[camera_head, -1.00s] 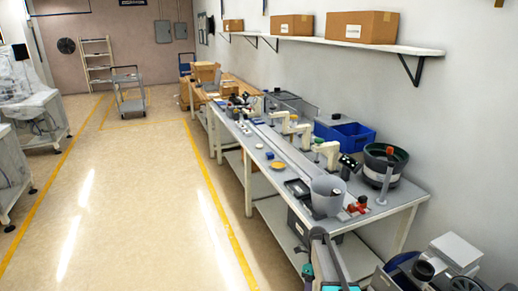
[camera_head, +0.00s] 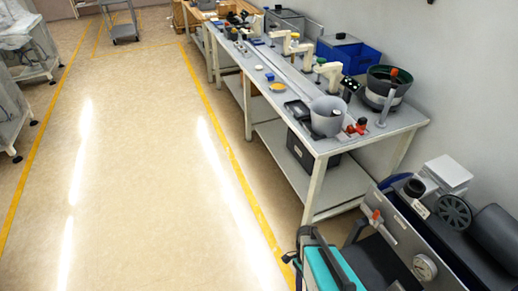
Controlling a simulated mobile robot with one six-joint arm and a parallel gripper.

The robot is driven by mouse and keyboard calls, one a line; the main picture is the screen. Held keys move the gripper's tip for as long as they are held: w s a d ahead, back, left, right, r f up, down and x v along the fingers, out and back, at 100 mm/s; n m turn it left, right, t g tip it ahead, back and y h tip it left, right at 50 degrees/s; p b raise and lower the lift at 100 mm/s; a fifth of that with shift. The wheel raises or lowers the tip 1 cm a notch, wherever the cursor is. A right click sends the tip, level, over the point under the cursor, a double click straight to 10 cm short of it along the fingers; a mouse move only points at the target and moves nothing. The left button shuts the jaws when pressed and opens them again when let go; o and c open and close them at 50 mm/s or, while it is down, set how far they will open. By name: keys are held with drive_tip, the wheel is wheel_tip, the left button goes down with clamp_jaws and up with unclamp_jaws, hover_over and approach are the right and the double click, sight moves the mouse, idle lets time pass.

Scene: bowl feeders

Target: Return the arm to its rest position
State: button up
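I cannot make out my gripper in the head view. The camera looks down along a grey workbench (camera_head: 385,128) on the right side of the aisle. A dark green feeder bowl (camera_head: 388,88) stands near its front right end, and a light grey bowl (camera_head: 326,116) stands near its front edge. Whether my gripper is open or shut does not show.
A dark machine with a pressure gauge (camera_head: 425,267) fills the lower right. A teal and black object (camera_head: 330,268) is at the bottom edge. The floor aisle (camera_head: 140,170) on the left is clear.

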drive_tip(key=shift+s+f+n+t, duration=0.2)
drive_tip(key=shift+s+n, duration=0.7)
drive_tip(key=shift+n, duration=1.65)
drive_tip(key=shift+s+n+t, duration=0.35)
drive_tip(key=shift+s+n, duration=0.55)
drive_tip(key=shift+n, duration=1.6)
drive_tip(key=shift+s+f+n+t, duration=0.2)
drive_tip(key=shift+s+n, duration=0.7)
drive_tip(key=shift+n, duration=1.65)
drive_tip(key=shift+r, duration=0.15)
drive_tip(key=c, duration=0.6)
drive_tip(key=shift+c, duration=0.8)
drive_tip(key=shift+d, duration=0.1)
